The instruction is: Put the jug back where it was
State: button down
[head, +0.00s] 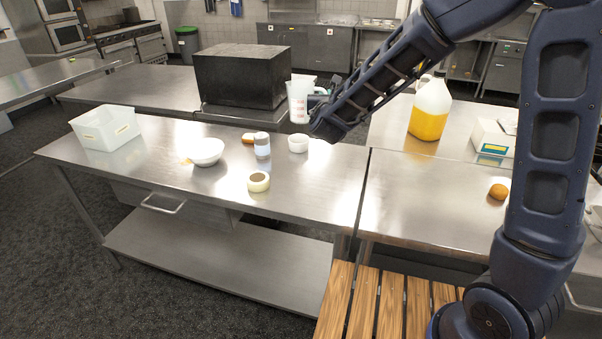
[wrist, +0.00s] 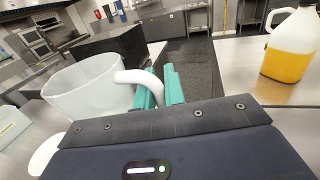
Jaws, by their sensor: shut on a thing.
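The jug (head: 298,101) is white and translucent with a handle. In the head view it is held in the air above the back of the steel table (head: 215,225), near the white cup (head: 298,143). My gripper (head: 318,98) is at the right side of the jug. In the wrist view the jug (wrist: 85,88) fills the left part, and the teal fingers of my gripper (wrist: 158,90) are shut on its white handle. The jug looks roughly upright. The fingertips are partly hidden in the head view.
A white bowl (head: 206,152), a glass shaker (head: 262,146), a pale round jar (head: 258,182) and a clear tub (head: 105,128) stand on the table. A black box (head: 242,76) stands behind. A jug of yellow liquid (head: 430,108) stands to the right. Bare steel lies at the table's front right.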

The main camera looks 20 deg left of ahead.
notch_tip(320, 180, down, 21)
dwell(0.9)
jog(key=shift+f, duration=0.1)
jog(key=c, duration=1.5)
grip_release()
